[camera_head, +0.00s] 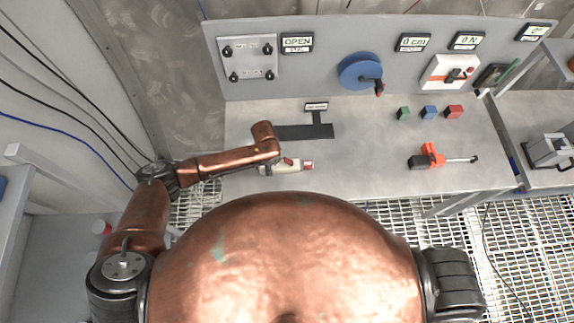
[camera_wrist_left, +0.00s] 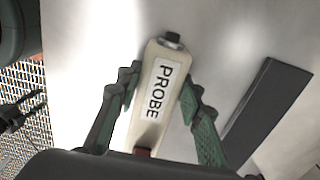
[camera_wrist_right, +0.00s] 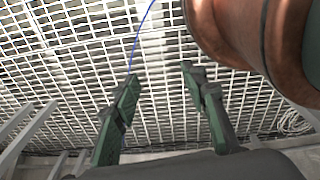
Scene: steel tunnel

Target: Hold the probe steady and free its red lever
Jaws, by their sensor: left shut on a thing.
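The probe (camera_head: 285,166) is a cream body on the near part of the steel bench, with a red end (camera_head: 308,165) on its right. In the left wrist view the probe (camera_wrist_left: 153,95) shows its PROBE label, a dark tip at the top and a reddish-brown part at the bottom; I cannot tell whether either red part is the lever. My left gripper (camera_wrist_left: 160,88) has its green fingers on both sides of the body and is shut on it. The probe seems to lie on the bench. My right gripper (camera_wrist_right: 161,77) is open and empty over the grating floor.
A dark T-shaped plate (camera_head: 305,132) lies behind the probe. An orange-red tool (camera_head: 431,156) and small green, blue and red blocks (camera_head: 429,112) are to the right. A blue crank wheel (camera_head: 359,71) is on the back panel. The bench between probe and tool is clear.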

